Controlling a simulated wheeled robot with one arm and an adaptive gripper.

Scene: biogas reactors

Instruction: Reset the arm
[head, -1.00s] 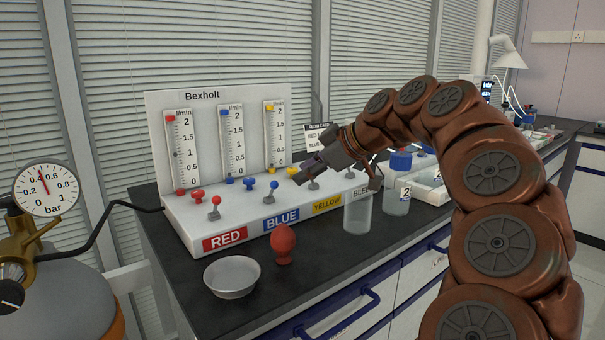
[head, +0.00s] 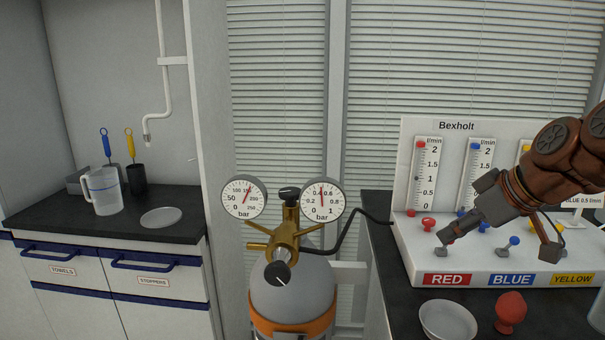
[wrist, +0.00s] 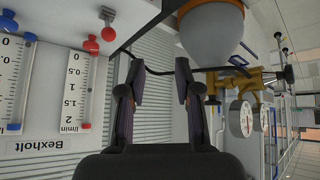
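My gripper (head: 444,236) is at the end of my brown jointed arm, in front of the red end of the white Bexholt flow panel (head: 480,125) in the head view. In the wrist view my gripper (wrist: 157,88) shows two dark fingers standing apart with nothing between them. The panel also shows in the wrist view (wrist: 40,147), upside down at the left. In the head view the gripper covers part of the red column's lower front valve. My arm hides part of the yellow column.
A gas cylinder (head: 290,300) with two gauges stands left of the bench.

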